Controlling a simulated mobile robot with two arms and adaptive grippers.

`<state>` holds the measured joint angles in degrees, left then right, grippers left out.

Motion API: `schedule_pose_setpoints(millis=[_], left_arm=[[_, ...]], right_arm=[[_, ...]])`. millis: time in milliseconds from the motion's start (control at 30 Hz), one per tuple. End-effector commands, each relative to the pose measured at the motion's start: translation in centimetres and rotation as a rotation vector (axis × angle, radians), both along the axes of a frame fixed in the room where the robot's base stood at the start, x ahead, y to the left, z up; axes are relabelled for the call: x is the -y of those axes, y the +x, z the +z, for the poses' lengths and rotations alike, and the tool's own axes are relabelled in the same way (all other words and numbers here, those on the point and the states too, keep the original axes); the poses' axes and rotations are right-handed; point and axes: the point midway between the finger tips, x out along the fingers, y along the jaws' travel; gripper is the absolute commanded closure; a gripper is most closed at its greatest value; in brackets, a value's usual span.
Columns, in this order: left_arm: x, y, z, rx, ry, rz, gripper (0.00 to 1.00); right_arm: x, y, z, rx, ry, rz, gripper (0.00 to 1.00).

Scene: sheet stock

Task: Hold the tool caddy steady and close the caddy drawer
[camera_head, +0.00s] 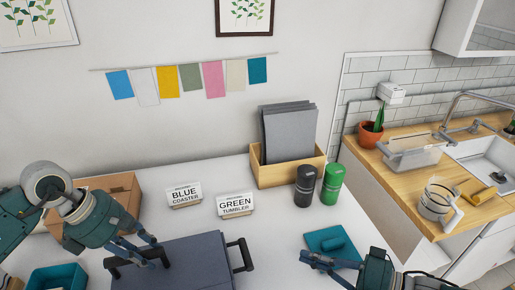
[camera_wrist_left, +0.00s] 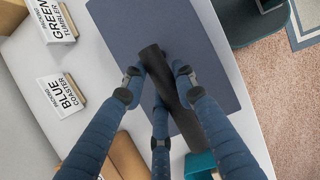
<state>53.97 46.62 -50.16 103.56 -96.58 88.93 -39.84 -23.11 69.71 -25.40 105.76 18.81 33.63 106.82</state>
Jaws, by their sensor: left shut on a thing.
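The blue-grey flat-topped box (camera_head: 190,262), which I take as the tool caddy, lies at the front of the white table, cut off by the lower picture edge. A black handle (camera_head: 240,254) stands out on its right side; another black bar handle (camera_wrist_left: 154,62) is on its left. My left gripper (camera_head: 152,254) is shut on the left handle, fingers on both sides of it in the left wrist view (camera_wrist_left: 160,85). I cannot make out a drawer front. My right gripper (camera_head: 308,258) is right of the box, apart from it, its finger opening unclear.
A teal tray-like item (camera_head: 325,235) lies beside my right gripper. Behind stand signs for blue coaster (camera_head: 184,195) and green tumbler (camera_head: 235,205), a dark tumbler (camera_head: 305,188), a green tumbler (camera_head: 332,185) and a wooden sheet holder (camera_head: 280,176). A teal bin (camera_head: 55,278) is front left.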

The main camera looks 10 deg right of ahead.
Motion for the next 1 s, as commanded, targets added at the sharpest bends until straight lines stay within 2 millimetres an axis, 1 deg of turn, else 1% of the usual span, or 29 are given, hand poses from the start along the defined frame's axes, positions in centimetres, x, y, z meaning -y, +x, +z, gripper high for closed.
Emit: schedule_pose_setpoints(millis=[33, 100, 133, 200, 233, 500, 633, 767, 1000], left_arm=[[-0.1, -0.5, -0.7, -0.016, 0.008, -0.006, 1.00], [-0.1, -0.5, -0.7, -0.016, 0.008, -0.006, 1.00], [-0.1, -0.5, -0.7, -0.016, 0.008, -0.006, 0.66], [-0.1, -0.5, -0.7, -0.014, 0.007, -0.006, 0.52], [0.0, -0.4, -0.6, -0.013, 0.006, -0.005, 0.50], [0.0, -0.2, -0.2, -0.006, 0.004, -0.002, 0.50], [-0.4, -0.1, 0.7, -0.003, 0.003, -0.001, 0.50], [-1.2, -0.1, 2.8, -0.001, 0.003, -0.001, 0.50], [-3.2, -0.2, 7.5, -0.004, 0.004, -0.001, 0.50]], right_arm=[[0.0, 0.0, -0.1, 0.000, 0.000, 0.000, 1.00], [0.0, 0.0, -0.1, 0.000, 0.000, 0.000, 1.00], [0.0, 0.0, -0.1, 0.000, 0.000, 0.000, 1.00], [0.0, 0.0, -0.1, 0.000, 0.000, 0.000, 1.00], [0.0, 0.0, -0.1, 0.000, 0.000, 0.000, 1.00], [0.0, 0.0, -0.1, 0.000, 0.000, 0.000, 1.00], [0.0, 0.0, 0.0, 0.000, 0.000, 0.000, 1.00], [0.0, 0.0, 0.0, 0.000, 0.000, 0.000, 1.00], [0.0, 0.0, 0.0, 0.000, 0.000, 0.000, 1.00]])
